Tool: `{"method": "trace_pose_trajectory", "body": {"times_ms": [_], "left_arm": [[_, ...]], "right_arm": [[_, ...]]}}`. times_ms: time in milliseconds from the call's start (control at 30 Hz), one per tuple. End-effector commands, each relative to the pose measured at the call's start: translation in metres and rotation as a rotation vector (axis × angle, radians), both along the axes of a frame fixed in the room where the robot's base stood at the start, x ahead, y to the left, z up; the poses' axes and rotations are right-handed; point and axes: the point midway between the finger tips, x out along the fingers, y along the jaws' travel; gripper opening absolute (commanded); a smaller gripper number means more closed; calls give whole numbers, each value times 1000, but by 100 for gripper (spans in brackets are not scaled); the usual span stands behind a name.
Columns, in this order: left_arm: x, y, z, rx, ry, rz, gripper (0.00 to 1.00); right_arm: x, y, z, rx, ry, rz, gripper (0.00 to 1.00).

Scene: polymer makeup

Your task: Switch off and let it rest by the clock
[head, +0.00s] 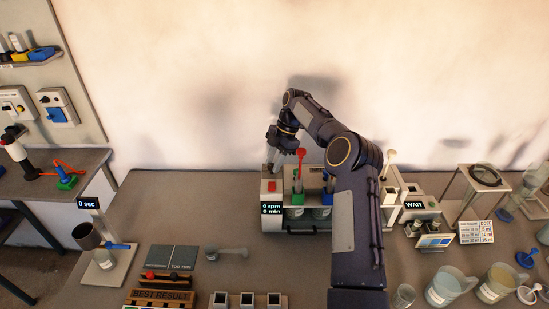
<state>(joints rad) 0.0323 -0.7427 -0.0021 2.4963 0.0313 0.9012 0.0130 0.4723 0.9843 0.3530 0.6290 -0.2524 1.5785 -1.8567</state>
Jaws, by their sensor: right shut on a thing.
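The mixer (270,221) stands at the back middle of the table, with a white and grey body and a red button (272,187) on its left post. Its small black display (271,209) reads 0 rpm and 0 min. Jars stand inside it, partly hidden by my arm. My right gripper (271,165) reaches down to the top of the left post and is shut on a small part there, which the fingers mostly hide. A display reading 0 sec (88,203) stands on a stand at the left. Another display reads WAIT (414,204) at the right. My left gripper is out of view.
A red-topped stirrer (300,153) rises close beside my right gripper. Cups and beakers (446,287) crowd the right front. A wooden BEST RESULT rack (161,297) and grey cards (171,257) lie at the left front. The tabletop left of the mixer is mostly clear.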

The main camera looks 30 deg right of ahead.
Motion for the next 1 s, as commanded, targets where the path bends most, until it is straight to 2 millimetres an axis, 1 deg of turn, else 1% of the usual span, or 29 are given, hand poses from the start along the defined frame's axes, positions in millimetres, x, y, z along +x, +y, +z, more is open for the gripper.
{"method": "trace_pose_trajectory", "body": {"times_ms": [200,400,967,1000], "left_arm": [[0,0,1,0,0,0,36],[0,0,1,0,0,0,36],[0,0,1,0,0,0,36],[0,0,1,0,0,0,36]], "right_arm": [[2,0,1,-1,-4,129,6],[3,0,1,-2,-4,201,6],[3,0,1,-3,-4,231,6],[3,0,1,-3,-4,231,31]]}}
